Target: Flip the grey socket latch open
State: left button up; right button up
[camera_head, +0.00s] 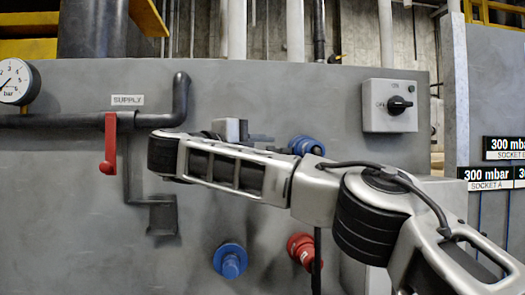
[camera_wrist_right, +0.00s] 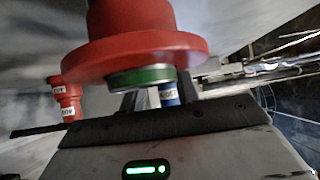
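A small grey block (camera_head: 230,130) with a dark bar at its right stands out from the wall, just above my right forearm in the head view. It looks like the grey socket, but I cannot make out its latch. My right arm reaches in from the right across the wall, and its gripper is mostly hidden there. In the right wrist view the right gripper (camera_wrist_right: 157,95) has its fingers apart, with nothing visibly held. A large red flanged part with a green ring (camera_wrist_right: 140,76) is very close above the fingers. My left gripper is not in view.
A blue connector (camera_head: 230,261), a red connector (camera_head: 301,248) and another blue connector (camera_head: 306,146) stick out of the wall. A red lever (camera_head: 109,144) hangs on the supply pipe at left. A switch box (camera_head: 390,105) is at upper right.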

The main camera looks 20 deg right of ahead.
jog(key=shift+o, duration=0.3)
pick_arm(q)
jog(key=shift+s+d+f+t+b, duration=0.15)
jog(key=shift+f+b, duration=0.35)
jog(key=shift+b, duration=0.8)
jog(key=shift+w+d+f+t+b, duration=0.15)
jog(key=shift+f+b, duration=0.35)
jog(key=shift+b, duration=0.8)
pick_arm(e)
jog(key=v, duration=1.6)
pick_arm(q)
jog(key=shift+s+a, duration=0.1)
